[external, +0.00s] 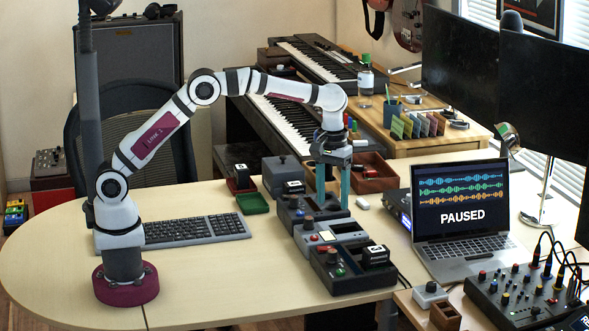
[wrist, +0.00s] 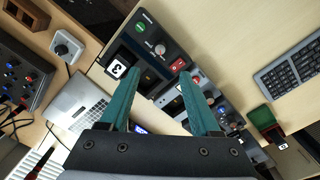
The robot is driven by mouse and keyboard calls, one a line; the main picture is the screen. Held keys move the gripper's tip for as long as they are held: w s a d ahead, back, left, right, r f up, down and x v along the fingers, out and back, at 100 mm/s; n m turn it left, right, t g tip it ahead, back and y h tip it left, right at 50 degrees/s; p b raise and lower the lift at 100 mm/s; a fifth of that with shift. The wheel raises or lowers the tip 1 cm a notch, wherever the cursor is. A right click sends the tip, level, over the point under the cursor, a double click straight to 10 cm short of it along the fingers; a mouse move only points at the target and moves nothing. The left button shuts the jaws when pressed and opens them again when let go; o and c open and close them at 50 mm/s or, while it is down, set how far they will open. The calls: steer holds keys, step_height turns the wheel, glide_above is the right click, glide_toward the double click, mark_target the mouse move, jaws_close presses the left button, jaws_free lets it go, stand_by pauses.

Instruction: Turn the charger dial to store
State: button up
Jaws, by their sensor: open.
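Several dark grey charger units stand in a row on the desk. The front charger unit (external: 352,279) has a dial (external: 332,256), a green mark, a red part and a black battery block (external: 375,254) with a white label. In the wrist view a unit with a grey dial (wrist: 160,50), green label and red switch lies beyond the fingertips. The dial's setting is too small to read. My gripper (external: 333,203) points down over the rear units, its teal fingers apart; in the wrist view (wrist: 168,76) nothing shows held between them.
A laptop (external: 465,240) reading PAUSED stands right of the units, with a mixer (external: 520,292) in front of it. A keyboard (external: 195,230) and a green tray (external: 252,204) lie to the left.

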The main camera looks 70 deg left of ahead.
mark_target(332, 251)
step_height(332, 251, down, 14)
steer(key=shift+d+r, duration=0.1)
steer(key=shift+r, duration=0.15)
jaws_close()
